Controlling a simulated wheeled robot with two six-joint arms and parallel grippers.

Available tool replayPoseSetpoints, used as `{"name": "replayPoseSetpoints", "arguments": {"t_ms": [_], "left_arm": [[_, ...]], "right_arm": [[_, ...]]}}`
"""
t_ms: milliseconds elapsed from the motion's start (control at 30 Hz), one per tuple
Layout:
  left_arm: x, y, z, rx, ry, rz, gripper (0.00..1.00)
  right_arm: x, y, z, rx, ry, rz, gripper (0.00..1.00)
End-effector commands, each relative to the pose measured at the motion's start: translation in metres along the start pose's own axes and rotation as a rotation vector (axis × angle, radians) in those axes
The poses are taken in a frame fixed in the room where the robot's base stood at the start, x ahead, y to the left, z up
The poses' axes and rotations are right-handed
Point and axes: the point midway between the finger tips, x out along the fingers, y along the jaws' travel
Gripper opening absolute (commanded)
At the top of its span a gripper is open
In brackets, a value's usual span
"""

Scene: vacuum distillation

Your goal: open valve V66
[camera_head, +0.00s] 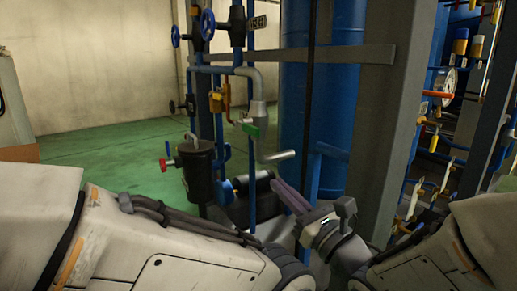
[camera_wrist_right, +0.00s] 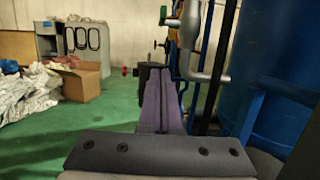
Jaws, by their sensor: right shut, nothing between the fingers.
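No tag that I can read says V66, so I cannot tell which valve it is. The pipe stand carries blue handwheels (camera_head: 208,24) at the top, a green handle (camera_head: 251,130) on a grey pipe, and a red knob (camera_head: 163,164) beside a dark canister (camera_head: 196,170). My right gripper (camera_head: 276,184) has purple fingers, shut and empty, low in front of the stand and apart from the valves. In the right wrist view the fingers (camera_wrist_right: 158,72) point towards the stand, with the green handle (camera_wrist_right: 171,22) above them. My left gripper is out of view.
A large blue tank (camera_head: 322,100) and a grey post (camera_head: 385,120) stand right of the pipes. More piping with a red lever (camera_head: 438,94) is at the far right. The green floor (camera_head: 100,155) is open at left. A cardboard box (camera_wrist_right: 80,82) lies at left.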

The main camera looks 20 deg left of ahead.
Motion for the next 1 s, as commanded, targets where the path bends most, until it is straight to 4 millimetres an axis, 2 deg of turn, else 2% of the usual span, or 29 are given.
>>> {"name": "replayPoseSetpoints", "arguments": {"t_ms": [167,467,500,700,1000], "left_arm": [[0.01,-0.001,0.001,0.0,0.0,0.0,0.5],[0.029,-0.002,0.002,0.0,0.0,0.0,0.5],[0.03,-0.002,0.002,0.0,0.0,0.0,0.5],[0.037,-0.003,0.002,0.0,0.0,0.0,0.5],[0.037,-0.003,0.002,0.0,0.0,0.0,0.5]], "right_arm": [[0.029,0.001,-0.003,-0.001,-0.002,0.003,0.0],[0.092,0.001,-0.004,0.001,-0.001,0.001,0.0],[0.096,0.001,0.001,0.0,-0.005,0.001,0.0],[0.101,0.0,0.03,0.0,-0.003,0.0,0.0],[0.103,0.0,0.039,0.001,0.001,-0.001,0.0]]}}
